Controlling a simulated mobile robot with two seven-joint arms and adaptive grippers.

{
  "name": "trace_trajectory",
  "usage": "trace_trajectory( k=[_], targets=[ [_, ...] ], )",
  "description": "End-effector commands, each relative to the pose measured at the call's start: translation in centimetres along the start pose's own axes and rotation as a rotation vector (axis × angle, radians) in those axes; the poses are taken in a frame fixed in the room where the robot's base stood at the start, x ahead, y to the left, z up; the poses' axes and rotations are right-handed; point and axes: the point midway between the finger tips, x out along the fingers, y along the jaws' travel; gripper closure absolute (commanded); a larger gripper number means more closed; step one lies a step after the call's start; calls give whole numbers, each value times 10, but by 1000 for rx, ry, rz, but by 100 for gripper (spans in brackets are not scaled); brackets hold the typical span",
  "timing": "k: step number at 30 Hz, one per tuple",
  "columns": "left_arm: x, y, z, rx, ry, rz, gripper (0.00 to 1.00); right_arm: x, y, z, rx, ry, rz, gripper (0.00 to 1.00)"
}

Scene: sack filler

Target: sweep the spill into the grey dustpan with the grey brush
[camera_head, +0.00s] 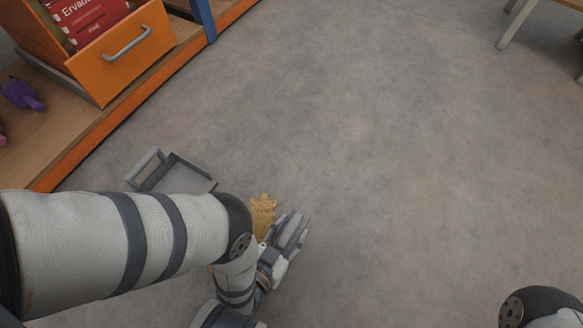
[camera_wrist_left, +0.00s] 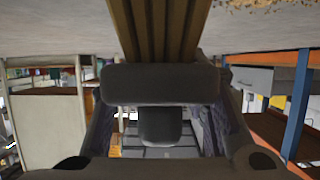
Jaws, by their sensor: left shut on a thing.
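The grey dustpan (camera_head: 190,178) lies on the floor at the left in the head view, with its handle to the upper left and its near part hidden behind my left arm. The tan spill (camera_head: 262,212) is a small heap of grains on the floor to the right of the dustpan. It also shows at the top right edge of the left wrist view (camera_wrist_left: 262,3). My left gripper (camera_head: 280,250) is shut on the grey brush (camera_head: 293,229), just right of the spill. The brush's brown bristles (camera_wrist_left: 160,32) show in the left wrist view. My right gripper is out of view.
A wooden shelf with an orange front edge (camera_head: 95,137) runs along the upper left. An orange bin (camera_head: 125,50) with red packages stands on it, near a purple item (camera_head: 22,93). Table legs (camera_head: 515,25) stand at the upper right. The middle floor is clear.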

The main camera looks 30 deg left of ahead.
Motion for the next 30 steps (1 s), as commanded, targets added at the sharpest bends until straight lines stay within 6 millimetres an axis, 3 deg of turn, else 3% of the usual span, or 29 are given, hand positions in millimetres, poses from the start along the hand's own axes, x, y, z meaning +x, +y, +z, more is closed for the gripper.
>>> trace_trajectory(
  k=[4,8,12,30],
  targets=[
    [12,0,29,0,-4,1,91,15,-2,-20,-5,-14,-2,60],
    [20,-1,40,1,6,1,91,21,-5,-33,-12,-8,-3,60],
    [13,-25,38,2,2,-1,91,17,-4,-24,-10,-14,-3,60],
    [1,-118,44,2,1,0,91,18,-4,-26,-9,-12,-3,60]
  ],
)
